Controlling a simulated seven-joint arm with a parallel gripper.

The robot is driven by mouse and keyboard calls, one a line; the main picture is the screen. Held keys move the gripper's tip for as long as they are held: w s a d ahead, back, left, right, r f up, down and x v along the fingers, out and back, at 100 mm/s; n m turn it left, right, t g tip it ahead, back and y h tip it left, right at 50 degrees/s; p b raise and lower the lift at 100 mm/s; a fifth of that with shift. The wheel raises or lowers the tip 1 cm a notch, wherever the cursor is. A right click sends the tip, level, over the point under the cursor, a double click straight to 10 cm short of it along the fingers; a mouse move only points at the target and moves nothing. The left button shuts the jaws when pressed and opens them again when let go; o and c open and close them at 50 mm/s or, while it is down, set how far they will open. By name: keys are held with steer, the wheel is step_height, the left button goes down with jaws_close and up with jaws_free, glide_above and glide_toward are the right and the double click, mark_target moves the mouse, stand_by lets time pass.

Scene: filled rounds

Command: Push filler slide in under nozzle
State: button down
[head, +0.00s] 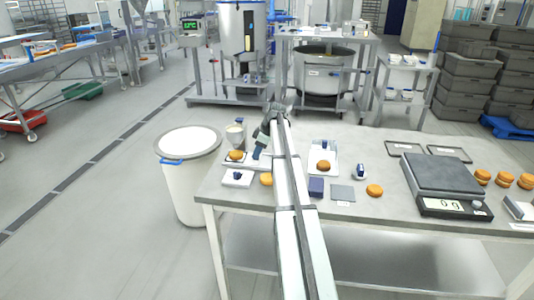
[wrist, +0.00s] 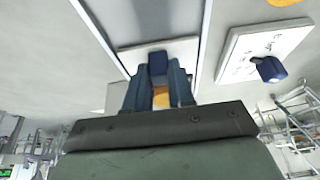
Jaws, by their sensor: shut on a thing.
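The filler (head: 237,133) stands at the left end of the table, a clear hopper on a pale stand. A bun (head: 236,156) sits below its hopper on the pale slide (head: 230,163). My gripper (head: 258,152) is just right of the bun, its dark blue fingers pointing down. In the wrist view, my gripper (wrist: 160,88) is shut on a dark blue handle (wrist: 157,64) on a white plate (wrist: 182,48) between two rails. An orange-brown patch (wrist: 161,98) shows between the fingers. My arm hides the slide's right end.
A white board (head: 238,179) with a blue knob lies in front of the filler, with a loose bun (head: 266,179) beside it. Another white board (head: 322,148) holds a bun right of my arm. A scale (head: 445,178) stands further right. A white bin (head: 188,170) stands left of the table.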

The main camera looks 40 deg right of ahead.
steer(key=shift+w+a, duration=0.2)
steer(key=c, duration=1)
jaws_free()
steer(key=shift+o, duration=0.2)
steer(key=v, duration=1.4)
steer(key=shift+w, duration=0.1)
